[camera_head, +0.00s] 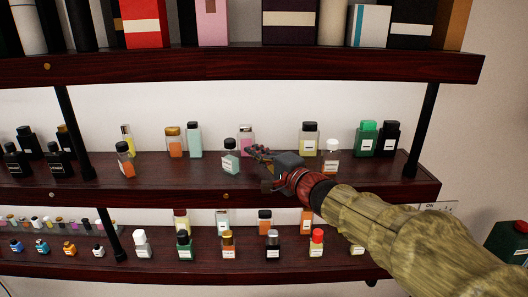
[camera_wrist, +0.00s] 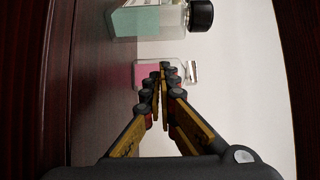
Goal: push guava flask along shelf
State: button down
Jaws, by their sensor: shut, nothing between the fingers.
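A pink flask (camera_head: 246,138) with a light cap stands on the middle shelf (camera_head: 330,188), toward the back. It is the likeliest guava flask, but I cannot read its label. My gripper (camera_head: 256,150) reaches in from the right, shut and empty, its fingertips in front of the flask's lower part. In the wrist view the shut fingertips (camera_wrist: 165,72) overlap the pink flask (camera_wrist: 147,75), which shows sideways beyond them. I cannot tell whether they touch it. A teal flask (camera_head: 230,158) with a black cap stands just left of the fingertips, nearer the front, and is large in the wrist view (camera_wrist: 140,22).
Left stand an orange flask (camera_head: 174,142) and a pale teal one (camera_head: 195,140). Right are a yellowish flask (camera_head: 309,140), a white-capped one (camera_head: 331,158) and a green one (camera_head: 366,138). The upper shelf (camera_head: 240,66) with boxes hangs above. Bare shelf lies along the front.

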aim_at(231, 157)
jog(key=shift+s+a+r, duration=0.1)
jog(key=shift+s+a, duration=0.2)
jog(key=shift+s, duration=0.25)
jog(key=shift+s+a+r, duration=0.1)
jog(key=shift+s+a, duration=0.2)
jog(key=shift+s, duration=0.25)
jog(key=shift+a+f, duration=0.2)
jog(key=shift+s, duration=0.1)
jog(key=shift+s, duration=0.1)
jog(key=shift+a, duration=0.1)
jog(key=shift+s+a+f+b, duration=0.15)
jog(key=shift+s+a+b, duration=0.15)
jog(key=shift+b, duration=0.8)
jog(key=shift+s+a+b, duration=0.2)
jog(key=shift+s+b, duration=0.25)
jog(key=shift+b, duration=0.4)
jog(key=shift+r, duration=0.25)
jog(key=shift+w+d, duration=0.1)
